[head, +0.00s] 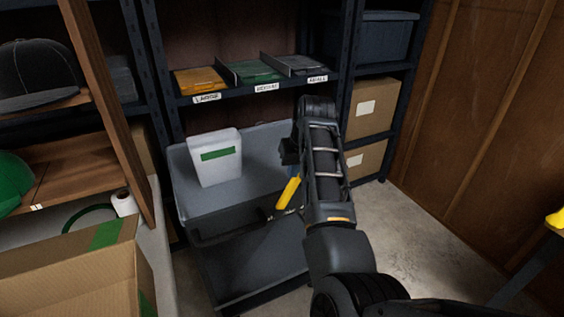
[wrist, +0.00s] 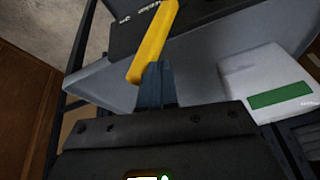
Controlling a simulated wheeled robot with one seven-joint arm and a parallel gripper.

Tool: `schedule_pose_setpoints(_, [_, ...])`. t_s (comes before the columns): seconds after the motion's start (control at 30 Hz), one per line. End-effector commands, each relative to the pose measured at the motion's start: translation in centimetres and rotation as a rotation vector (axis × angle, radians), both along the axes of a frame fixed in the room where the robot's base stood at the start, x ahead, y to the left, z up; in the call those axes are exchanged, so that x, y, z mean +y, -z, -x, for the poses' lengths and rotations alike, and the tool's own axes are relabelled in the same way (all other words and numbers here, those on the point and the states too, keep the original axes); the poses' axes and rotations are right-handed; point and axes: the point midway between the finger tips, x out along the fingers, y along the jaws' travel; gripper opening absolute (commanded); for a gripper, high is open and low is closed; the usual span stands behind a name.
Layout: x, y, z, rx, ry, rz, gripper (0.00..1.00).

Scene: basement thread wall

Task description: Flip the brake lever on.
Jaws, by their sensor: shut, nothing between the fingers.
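The brake lever is a yellow bar (head: 288,193) at the right front edge of the grey cart (head: 222,204), just left of my arm in the head view. In the wrist view the yellow lever (wrist: 154,42) slants from the top down to my fingertips, beside a dark plate with partly cut-off white lettering. My gripper (wrist: 154,72) is shut and empty, its tips at the lever's lower end in the picture; I cannot tell whether they touch. In the head view my gripper (head: 288,152) is partly hidden by my wrist.
A white box with a green label (head: 216,157) stands on the cart. Behind are shelves with labelled trays (head: 254,71) and cardboard boxes (head: 372,108). An open carton (head: 70,275) is at the lower left. Bare floor (head: 430,240) lies to the right.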

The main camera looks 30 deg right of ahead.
Motion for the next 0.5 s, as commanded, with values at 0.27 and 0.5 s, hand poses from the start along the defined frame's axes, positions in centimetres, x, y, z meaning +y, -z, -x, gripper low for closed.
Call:
schedule_pose_setpoints(0.27, [-2.2, 0.8, 0.0, 0.002, 0.002, -0.086, 0.0])
schedule_pose_setpoints(0.5, [-3.0, 1.3, 0.0, 0.0, 0.001, -0.083, 0.0])
